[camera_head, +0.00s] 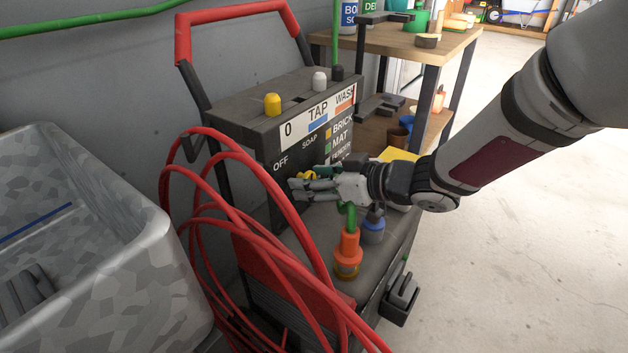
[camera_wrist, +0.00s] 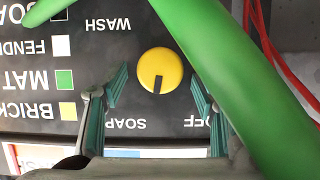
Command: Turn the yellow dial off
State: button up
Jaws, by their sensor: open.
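The yellow dial (camera_head: 306,176) is on the dark front panel of the washer cart, partly hidden by my gripper (camera_head: 300,185) in the head view. The wrist view is upside down and shows the round dial (camera_wrist: 160,66) whole. Its black pointer mark points down in that picture, slightly left, between the words SOAP and OFF and a little nearer SOAP. WASH is at upper left. My gripper (camera_wrist: 160,85) is open, with one finger on each side of the dial. I see gaps between fingers and dial; contact cannot be told.
A green hose (camera_wrist: 225,70) crosses close in front of the wrist camera. Red hose coils (camera_head: 215,205) hang left of the panel. An orange nozzle (camera_head: 348,245) and a blue one (camera_head: 373,228) stand below my gripper. A grey tub (camera_head: 140,255) is at left; the right floor is clear.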

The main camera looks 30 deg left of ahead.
jog(key=c, duration=1.1)
jog(key=shift+c, duration=0.2)
jog(key=shift+f+b, duration=0.1)
jog(key=shift+b, duration=0.3)
jog(key=shift+s+n+t+b, duration=0.15)
jog(key=shift+n+t+b, duration=0.2)
jog(key=shift+n+t, duration=0.5)
jog(key=shift+s+n+t+b, duration=0.1)
jog(key=shift+n+t+b, duration=0.35)
jog(key=shift+n, duration=0.6)
jog(key=o, duration=1.1)
jog(key=shift+o, duration=0.2)
jog(key=shift+d, duration=0.1)
